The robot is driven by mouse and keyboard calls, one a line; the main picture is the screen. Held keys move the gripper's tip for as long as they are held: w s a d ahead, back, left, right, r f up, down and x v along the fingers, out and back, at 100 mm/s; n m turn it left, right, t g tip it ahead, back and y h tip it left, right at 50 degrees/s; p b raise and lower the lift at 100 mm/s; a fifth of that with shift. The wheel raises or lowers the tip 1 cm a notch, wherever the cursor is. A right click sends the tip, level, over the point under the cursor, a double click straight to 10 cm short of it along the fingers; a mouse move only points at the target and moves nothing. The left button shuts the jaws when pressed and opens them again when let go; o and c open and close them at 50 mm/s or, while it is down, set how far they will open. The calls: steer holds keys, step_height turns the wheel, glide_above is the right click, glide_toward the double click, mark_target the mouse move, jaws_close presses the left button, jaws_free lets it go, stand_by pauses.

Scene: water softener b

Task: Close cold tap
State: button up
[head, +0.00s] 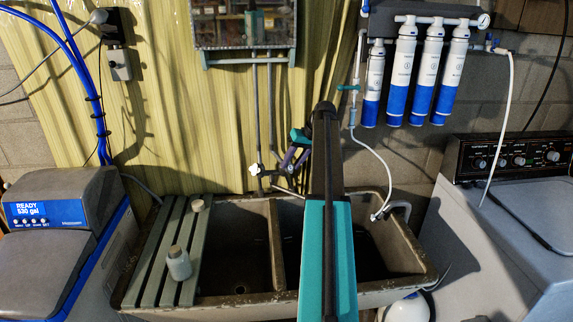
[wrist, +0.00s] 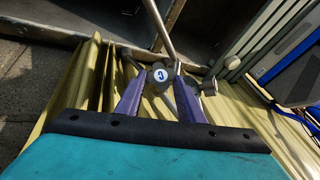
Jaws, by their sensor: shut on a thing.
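The cold tap (wrist: 160,75) shows in the wrist view as a small grey handle with a blue-marked white disc on its hub. My gripper (wrist: 158,88) has its two purple fingers on either side of this handle and is shut on it. In the head view my gripper (head: 288,160) is at the wall behind the sink, beside the pipes; the cold tap's handle cannot be made out there. The tap's spout (wrist: 160,30) runs from the hub toward the sink. Whether the tap is open or closed cannot be told.
A white-topped valve (head: 256,170) sits left of my gripper. Filter cartridges (head: 398,80) hang at upper right.

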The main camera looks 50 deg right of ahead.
steer(key=o, duration=1.1)
steer(key=shift+c, duration=0.2)
steer(key=b+v, duration=0.3)
steer(key=v, duration=1)
steer(key=shift+s+r, duration=0.15)
steer(key=shift+r, duration=0.25)
